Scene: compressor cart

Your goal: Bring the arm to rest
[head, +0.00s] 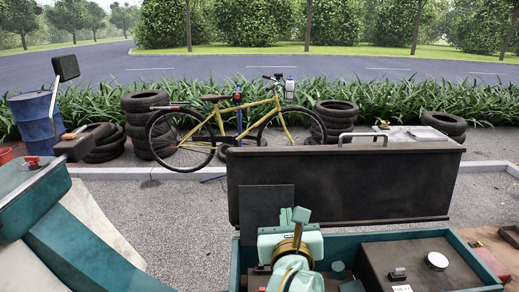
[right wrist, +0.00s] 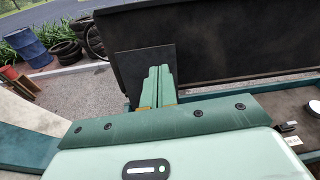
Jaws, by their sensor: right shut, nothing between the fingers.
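My right gripper (head: 293,217) is in the lower middle of the head view, over the left part of an open teal box (head: 464,244). In the right wrist view its two green fingers (right wrist: 158,88) lie together, with nothing between them. The box's dark raised lid (head: 345,186) stands upright behind the gripper. A flat dark panel (head: 266,206) is just behind the gripper, and its foot is hidden. My left gripper does not show in the head view.
A round white-faced part (head: 437,261) and a small metal part (head: 397,274) sit in the box at right. A yellow bicycle (head: 226,124), stacked tyres (head: 140,117) and a blue barrel (head: 36,124) stand farther back. Bare gravel (head: 165,215) lies left of the box.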

